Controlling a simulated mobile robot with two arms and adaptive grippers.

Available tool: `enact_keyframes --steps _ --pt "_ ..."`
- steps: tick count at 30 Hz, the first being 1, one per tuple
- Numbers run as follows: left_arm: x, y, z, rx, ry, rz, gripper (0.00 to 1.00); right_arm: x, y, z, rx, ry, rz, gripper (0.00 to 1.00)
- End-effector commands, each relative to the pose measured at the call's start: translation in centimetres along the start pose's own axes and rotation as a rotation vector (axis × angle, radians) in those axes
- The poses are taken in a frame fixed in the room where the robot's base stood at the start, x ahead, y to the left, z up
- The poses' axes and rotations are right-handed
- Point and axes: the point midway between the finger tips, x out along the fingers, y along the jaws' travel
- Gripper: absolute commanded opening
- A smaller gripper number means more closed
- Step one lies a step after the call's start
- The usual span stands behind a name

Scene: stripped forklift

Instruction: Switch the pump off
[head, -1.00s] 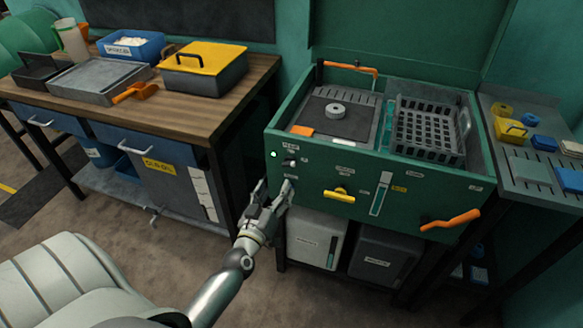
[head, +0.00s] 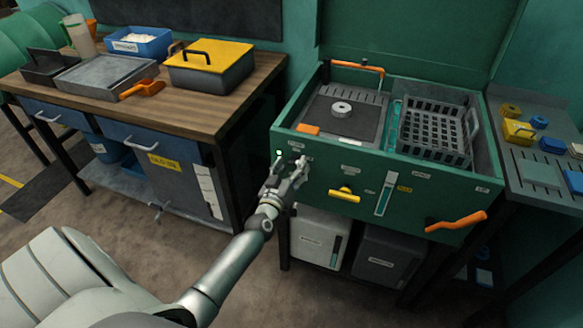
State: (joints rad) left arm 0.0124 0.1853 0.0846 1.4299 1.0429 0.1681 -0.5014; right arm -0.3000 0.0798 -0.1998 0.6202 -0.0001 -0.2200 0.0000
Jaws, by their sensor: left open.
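The green parts-washer cabinet (head: 330,165) has a control panel on its front. A small indicator light (head: 279,153) glows green at the panel's upper left. My left gripper (head: 290,170) is open at the panel's left end, just below and right of this light. Its fingers cover the spot where a small dark switch sits, so the switch is hidden or cannot be made out. I cannot tell whether the fingers touch it. My right gripper is not in view.
A yellow handle (head: 344,195), a level gauge (head: 384,194) and an orange lever (head: 456,221) are further right on the panel. A black basket (head: 432,129) sits in the open top. A wooden workbench (head: 222,107) stands left. A side shelf (head: 540,160) stands right.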

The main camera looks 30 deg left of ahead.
Motion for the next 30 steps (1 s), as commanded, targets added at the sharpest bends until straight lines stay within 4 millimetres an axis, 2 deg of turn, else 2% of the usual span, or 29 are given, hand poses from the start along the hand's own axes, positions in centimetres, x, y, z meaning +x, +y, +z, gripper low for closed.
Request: enact_keyframes --steps 2,12,30 --pt "-0.02 0.00 0.00 0.000 0.000 0.000 0.45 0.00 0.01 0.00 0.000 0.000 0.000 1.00" --pt "-0.03 -0.02 0.02 0.000 0.000 0.000 0.01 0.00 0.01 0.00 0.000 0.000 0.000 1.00" --pt "-0.07 0.02 0.11 -0.051 -0.002 0.000 0.00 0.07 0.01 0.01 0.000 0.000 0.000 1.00"
